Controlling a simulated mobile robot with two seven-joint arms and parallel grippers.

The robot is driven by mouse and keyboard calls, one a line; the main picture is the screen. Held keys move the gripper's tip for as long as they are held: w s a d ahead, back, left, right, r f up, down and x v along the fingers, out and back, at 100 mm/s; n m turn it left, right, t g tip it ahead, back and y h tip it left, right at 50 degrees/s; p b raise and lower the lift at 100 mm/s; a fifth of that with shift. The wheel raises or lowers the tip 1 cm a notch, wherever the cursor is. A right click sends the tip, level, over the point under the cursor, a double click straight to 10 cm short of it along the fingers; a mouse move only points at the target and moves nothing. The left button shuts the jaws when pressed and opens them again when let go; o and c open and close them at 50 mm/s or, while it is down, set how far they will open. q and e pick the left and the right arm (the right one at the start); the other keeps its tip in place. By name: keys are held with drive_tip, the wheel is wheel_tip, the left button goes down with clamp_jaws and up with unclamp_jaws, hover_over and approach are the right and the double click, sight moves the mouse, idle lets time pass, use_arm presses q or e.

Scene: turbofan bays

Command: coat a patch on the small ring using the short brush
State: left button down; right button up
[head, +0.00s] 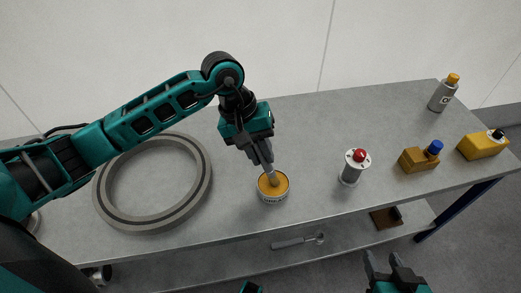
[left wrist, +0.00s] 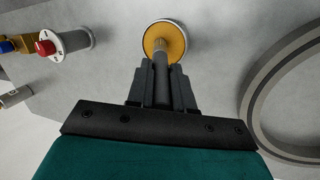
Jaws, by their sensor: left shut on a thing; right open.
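A short grey brush (head: 270,172) is held in my left gripper (head: 262,155), which is shut on it. The brush points down into an open pot (head: 274,198) with yellow-orange contents, and its tip is hidden there. In the left wrist view, the brush (left wrist: 161,80) stands between the fingers and its far end overlaps the pot (left wrist: 182,39). A grey ring (head: 201,190) lies flat on the bench, left of the pot; its edge shows in the left wrist view (left wrist: 257,105). My right gripper (head: 385,266) is open and empty, low in front of the bench.
A red-capped cylinder (head: 349,175) stands right of the pot. Further right are a blue-capped block (head: 414,160), a yellow box (head: 481,147) and a grey bottle (head: 440,99). A wrench-like tool (head: 290,243) and a brown box (head: 386,218) are on the lower shelf.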

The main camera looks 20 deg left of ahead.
use_arm(q)
drive_tip(key=shift+r+p, duration=1.65)
drive_tip(key=shift+r, duration=1.8)
